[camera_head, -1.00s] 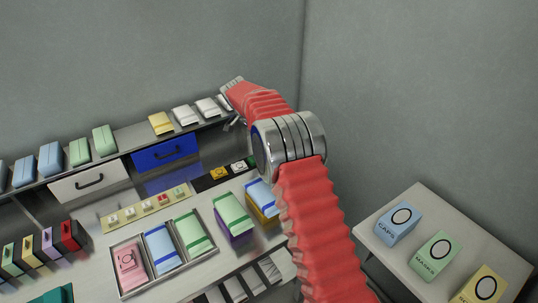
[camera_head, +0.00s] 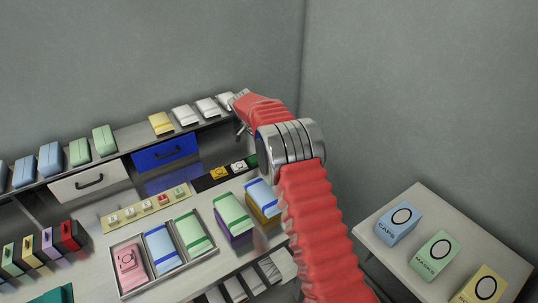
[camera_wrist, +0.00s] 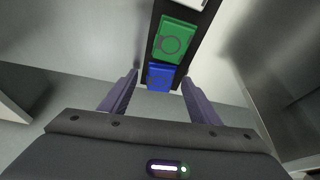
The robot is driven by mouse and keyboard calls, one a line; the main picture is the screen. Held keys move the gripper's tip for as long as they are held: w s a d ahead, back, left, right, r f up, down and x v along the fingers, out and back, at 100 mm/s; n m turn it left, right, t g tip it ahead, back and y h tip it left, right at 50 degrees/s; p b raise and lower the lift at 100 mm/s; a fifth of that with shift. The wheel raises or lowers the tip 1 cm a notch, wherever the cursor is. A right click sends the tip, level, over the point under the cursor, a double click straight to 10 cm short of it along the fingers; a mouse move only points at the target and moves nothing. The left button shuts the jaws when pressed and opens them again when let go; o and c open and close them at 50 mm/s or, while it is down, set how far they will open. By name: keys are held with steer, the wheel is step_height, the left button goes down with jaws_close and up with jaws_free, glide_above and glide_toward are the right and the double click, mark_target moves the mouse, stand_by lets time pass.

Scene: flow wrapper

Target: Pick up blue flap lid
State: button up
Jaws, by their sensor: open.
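The blue flap lid (camera_wrist: 159,77) shows in the wrist view at the near end of a dark strip (camera_wrist: 181,67), just below a green lid (camera_wrist: 172,40). It lies between and beyond my fingertips, and nothing holds it. In the head view my arm hides it; only the strip (camera_head: 203,184) with a yellow lid (camera_head: 219,173), a white lid (camera_head: 238,166) and a bit of the green one shows. My gripper (camera_wrist: 160,80) is open and empty, fingers on either side of the blue lid in the picture. In the head view it is mostly hidden behind my arm.
A raised shelf with wrapped packs (camera_head: 162,123) and a blue drawer (camera_head: 164,153) stands behind the strip. A tray (camera_head: 122,289) of packs and stacked green and blue packs (camera_head: 233,212) lie in front. A side table (camera_head: 411,259) with labelled boxes stands at right.

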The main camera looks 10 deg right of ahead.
steer(key=c, duration=1.1)
steer(key=shift+r, duration=0.15)
step_height(320, 180, up, 10)
stand_by(0.8)
steer(key=s+r+n+t+y, duration=0.1)
steer(key=s+n+t+y, duration=0.1)
steer(key=s+n, duration=1)
steer(key=s+y, duration=0.1)
steer(key=s, duration=0.4)
steer(key=shift+s+d+r+y, duration=0.25)
steer(key=shift+s+r+y, duration=0.05)
steer(key=shift+s+y, duration=0.1)
